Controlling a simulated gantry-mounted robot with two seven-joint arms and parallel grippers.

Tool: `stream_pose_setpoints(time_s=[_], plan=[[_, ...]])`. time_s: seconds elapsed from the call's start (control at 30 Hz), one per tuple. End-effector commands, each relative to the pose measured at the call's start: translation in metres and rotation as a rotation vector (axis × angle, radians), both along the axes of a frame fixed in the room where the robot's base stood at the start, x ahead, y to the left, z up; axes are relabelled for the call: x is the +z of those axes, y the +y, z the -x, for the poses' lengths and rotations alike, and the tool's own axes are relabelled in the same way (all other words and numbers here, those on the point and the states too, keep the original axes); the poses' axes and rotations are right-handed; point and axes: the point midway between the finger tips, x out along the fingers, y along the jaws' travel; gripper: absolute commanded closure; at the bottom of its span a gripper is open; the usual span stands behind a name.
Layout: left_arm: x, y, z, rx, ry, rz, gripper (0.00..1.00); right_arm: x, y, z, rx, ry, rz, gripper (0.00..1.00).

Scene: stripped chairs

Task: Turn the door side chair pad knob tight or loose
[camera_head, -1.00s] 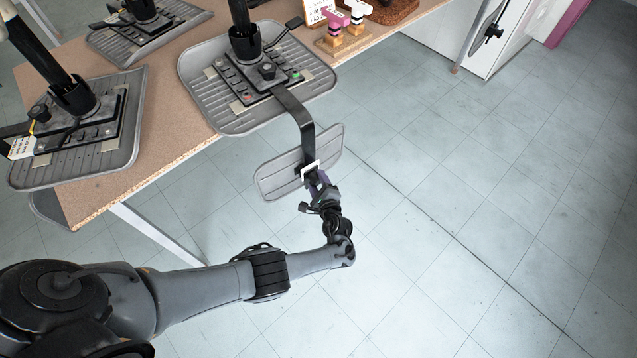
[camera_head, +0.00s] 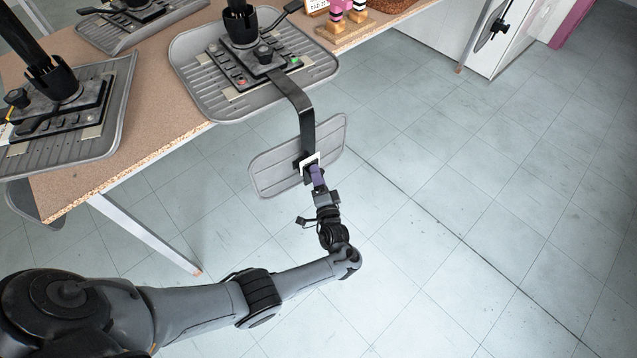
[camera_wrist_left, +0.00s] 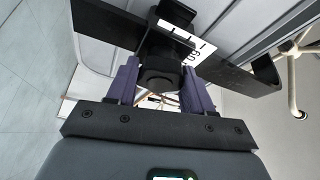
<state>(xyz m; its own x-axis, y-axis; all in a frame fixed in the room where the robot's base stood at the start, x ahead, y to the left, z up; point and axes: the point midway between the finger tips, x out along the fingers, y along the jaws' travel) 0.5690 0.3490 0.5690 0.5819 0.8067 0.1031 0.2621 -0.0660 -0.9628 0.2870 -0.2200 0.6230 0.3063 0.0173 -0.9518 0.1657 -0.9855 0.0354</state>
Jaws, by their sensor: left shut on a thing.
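The chair with the grey ribbed pad (camera_head: 250,85) lies upturned on the table, and its black bent bar (camera_head: 303,115) reaches down past the table edge to a smaller grey pad (camera_head: 272,172). A black knob (camera_wrist_left: 158,75) sits at the bar's joint by that smaller pad, beside a white label (camera_wrist_left: 187,35). My left gripper (camera_head: 316,172) is at this joint. In the left wrist view its purple fingers (camera_wrist_left: 160,85) stand on both sides of the knob, shut on it. My right gripper is in neither view.
Another upturned chair with a grey pad (camera_head: 70,140) lies on the left of the brown table (camera_head: 165,95). A table leg (camera_head: 150,235) stands below. Small pink and black pieces (camera_head: 345,12) are at the back edge. The tiled floor at right is clear.

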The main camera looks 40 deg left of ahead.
Motion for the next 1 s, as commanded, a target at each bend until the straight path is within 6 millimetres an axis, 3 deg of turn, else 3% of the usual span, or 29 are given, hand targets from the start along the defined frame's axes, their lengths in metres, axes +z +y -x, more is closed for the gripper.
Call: stream_pose_setpoints(time_s=[0.03, 0.6, 1.0], plan=[[-0.007, 0.001, 0.001, 0.005, -0.047, 0.012, 0.79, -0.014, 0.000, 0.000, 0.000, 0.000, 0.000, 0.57], [-0.009, 0.000, 0.000, 0.006, -0.566, 0.141, 0.79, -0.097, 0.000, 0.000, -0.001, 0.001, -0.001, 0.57], [-0.006, 0.000, -0.001, 0.003, -0.816, 0.204, 0.79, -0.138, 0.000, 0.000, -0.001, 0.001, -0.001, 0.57]])
